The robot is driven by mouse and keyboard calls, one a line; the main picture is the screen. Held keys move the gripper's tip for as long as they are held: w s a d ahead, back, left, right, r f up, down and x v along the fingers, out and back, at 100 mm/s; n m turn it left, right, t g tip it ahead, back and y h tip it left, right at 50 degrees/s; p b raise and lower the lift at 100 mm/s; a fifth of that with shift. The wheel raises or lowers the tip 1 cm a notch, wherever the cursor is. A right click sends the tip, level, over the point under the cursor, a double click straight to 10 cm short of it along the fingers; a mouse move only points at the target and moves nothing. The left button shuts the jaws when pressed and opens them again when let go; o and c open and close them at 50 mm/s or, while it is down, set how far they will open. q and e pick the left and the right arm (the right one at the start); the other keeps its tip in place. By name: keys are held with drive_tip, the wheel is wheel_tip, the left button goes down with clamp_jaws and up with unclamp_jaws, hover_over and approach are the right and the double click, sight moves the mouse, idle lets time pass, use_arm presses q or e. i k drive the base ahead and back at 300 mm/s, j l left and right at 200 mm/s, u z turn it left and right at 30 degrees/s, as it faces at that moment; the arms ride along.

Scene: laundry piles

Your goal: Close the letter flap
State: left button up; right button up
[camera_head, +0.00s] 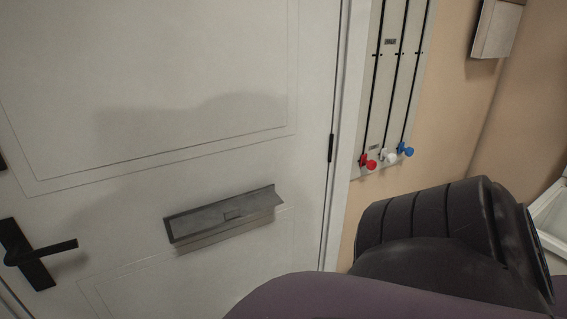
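The letter flap (205,223) is a dark grey metal strip low on the white door (200,90). Its right end juts out to a point past the plate, so it looks tilted out from the door. A lighter strip shows just below it. Neither of my grippers is in view. A black, ribbed part and a purple part at the bottom right look like my own arm; they stand apart from the flap in the picture.
A black door handle (42,253) sticks out at the lower left. Right of the door, a wall panel (365,120) carries red (369,162), white (388,156) and blue (406,150) knobs. A grey box (496,28) hangs at the upper right. Nothing stands before the flap.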

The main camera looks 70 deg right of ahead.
sight(183, 226)
drive_tip(key=z, duration=1.4)
